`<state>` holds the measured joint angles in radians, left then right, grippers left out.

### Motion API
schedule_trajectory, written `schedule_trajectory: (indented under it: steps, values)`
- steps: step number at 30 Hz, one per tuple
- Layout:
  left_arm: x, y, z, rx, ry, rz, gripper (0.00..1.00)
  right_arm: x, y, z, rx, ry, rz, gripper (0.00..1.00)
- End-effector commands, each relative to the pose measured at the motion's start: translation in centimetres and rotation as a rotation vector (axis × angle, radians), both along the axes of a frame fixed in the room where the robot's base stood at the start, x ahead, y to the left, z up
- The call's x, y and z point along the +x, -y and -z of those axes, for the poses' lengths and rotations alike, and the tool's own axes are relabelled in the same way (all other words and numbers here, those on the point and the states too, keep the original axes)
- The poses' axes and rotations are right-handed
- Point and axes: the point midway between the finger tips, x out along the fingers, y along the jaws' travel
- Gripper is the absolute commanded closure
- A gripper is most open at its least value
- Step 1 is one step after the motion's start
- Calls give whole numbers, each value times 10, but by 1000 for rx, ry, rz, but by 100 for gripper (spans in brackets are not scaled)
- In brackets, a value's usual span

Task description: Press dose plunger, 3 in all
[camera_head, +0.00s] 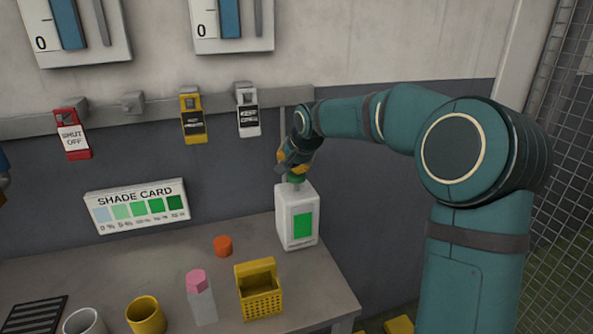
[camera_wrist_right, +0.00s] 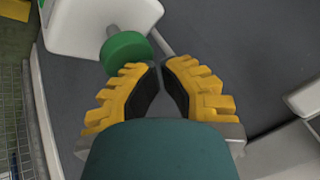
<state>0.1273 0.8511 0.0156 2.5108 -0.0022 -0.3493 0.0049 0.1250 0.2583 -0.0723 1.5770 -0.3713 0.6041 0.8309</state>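The dose dispenser is a white box (camera_head: 283,213) with a green panel, upright at the back right of the bench. Its green plunger knob (camera_head: 296,178) is on top, on a pale stem. My right gripper (camera_head: 293,164) is just above the knob, pointing down. In the right wrist view the yellow fingers (camera_wrist_right: 160,66) have their tips almost together, with nothing between them. The green knob (camera_wrist_right: 127,50) shows just beyond the tips, a little to the left; I cannot tell whether they touch. Only a sliver of what may be my left gripper (camera_head: 3,186) shows at the left edge.
On the bench (camera_head: 150,268) are an orange cap (camera_head: 223,246), a pink-topped bottle (camera_head: 201,302), a yellow basket (camera_head: 261,297), a yellow cup (camera_head: 146,317) and a white cup (camera_head: 85,322). A shade card (camera_head: 137,206) and a hook rail (camera_head: 220,102) are on the wall behind.

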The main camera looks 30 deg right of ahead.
Motion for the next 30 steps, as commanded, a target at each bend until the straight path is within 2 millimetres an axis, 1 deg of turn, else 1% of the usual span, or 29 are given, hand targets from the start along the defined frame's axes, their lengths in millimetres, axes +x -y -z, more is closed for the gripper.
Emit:
schedule_trajectory:
  steps: [1, 19, 30]
  values:
    - [0, 0, 1, 0, 0, 0, 47, 0, -1, 3, 1, -5, 0, 100]
    - [0, 0, 6, 0, 0, 0, 47, 0, -1, 10, 1, -6, 0, 100]
    - [0, 0, 4, 0, 0, 0, 47, 0, -1, 8, 1, -6, 0, 100]
